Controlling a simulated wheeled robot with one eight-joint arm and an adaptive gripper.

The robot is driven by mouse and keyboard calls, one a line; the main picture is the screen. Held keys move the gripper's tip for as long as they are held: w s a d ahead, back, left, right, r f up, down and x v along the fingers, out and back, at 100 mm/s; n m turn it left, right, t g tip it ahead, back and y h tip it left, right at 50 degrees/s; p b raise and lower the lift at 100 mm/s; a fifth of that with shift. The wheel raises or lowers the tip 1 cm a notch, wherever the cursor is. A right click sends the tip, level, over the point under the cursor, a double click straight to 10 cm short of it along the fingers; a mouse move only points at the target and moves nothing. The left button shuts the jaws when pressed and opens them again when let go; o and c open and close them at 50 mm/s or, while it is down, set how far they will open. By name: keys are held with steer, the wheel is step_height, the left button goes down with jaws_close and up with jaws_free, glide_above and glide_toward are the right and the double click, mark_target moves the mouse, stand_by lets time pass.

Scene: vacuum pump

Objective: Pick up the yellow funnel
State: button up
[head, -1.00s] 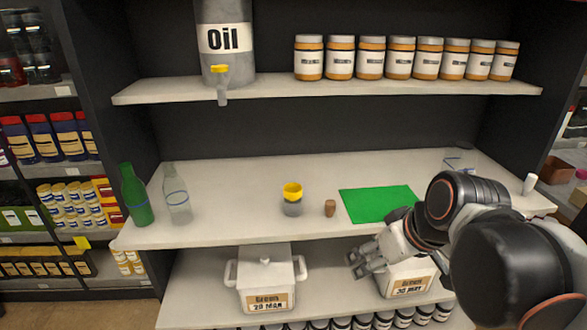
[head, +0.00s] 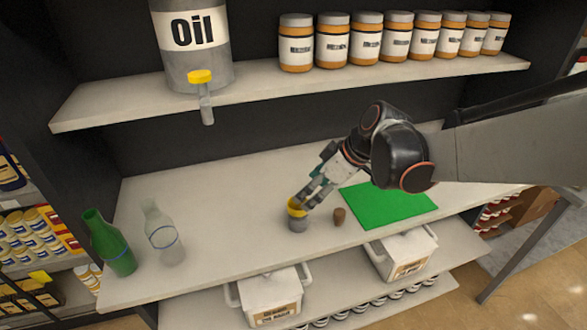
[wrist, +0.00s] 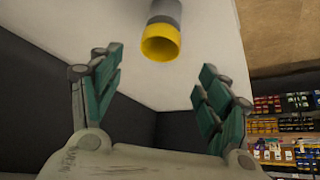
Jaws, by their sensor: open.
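The yellow funnel (head: 296,207) sits on top of a small grey container (head: 297,224) on the middle shelf, left of the green mat. My gripper (head: 305,196) is right beside and slightly above the funnel in the head view, and overlaps part of its rim. In the wrist view the funnel (wrist: 160,42) shows its round yellow mouth at the top centre, beyond the fingertips, with the grey container behind it. My gripper's green-padded fingers (wrist: 160,72) are spread wide, with nothing between them.
A brown cork (head: 339,215) stands just right of the container, beside the green mat (head: 390,205). A green bottle (head: 110,243) and a clear bottle (head: 163,233) stand at the left. The shelf between is clear.

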mark_target(294, 210)
steer(key=x, duration=0.3)
steer(key=shift+a+f+b, duration=0.1)
steer(key=shift+f+b, duration=0.15)
steer(key=shift+b, duration=0.1)
steer(key=x, duration=0.1)
steer(key=b+x, duration=0.1)
steer(key=x, duration=0.1)
steer(key=b+x, duration=0.1)
steer(key=x, duration=0.1)
steer(key=shift+d+f, duration=0.25)
steer(key=shift+d, duration=0.05)
steer(key=shift+r, duration=0.1)
steer(key=c, duration=1.1)
